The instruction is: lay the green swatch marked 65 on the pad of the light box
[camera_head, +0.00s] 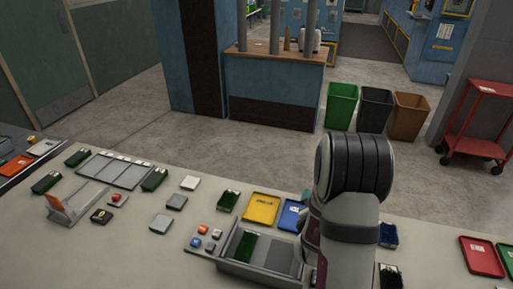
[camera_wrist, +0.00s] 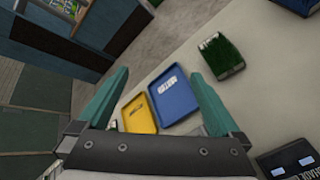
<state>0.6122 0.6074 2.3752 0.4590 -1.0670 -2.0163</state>
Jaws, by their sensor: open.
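My gripper (camera_wrist: 156,76) is open and empty, its teal fingers spread above the table in the wrist view. Green swatches with pale labels lie about the table; their numbers are too small to read, so I cannot tell which is 65. One swatch (camera_wrist: 221,55) lies beyond the right finger. A grey box (camera_head: 228,267) holds a green patch (camera_head: 246,246) beside grey panels. I cannot tell whether it is the light box.
A yellow tray (camera_head: 261,208) and a blue tray (camera_head: 291,216) lie near my gripper; the blue one also shows in the wrist view (camera_wrist: 174,98). A red tray (camera_head: 481,257) is at the right. Buttons (camera_head: 203,231) sit beside the grey box. My arm hides part of the table.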

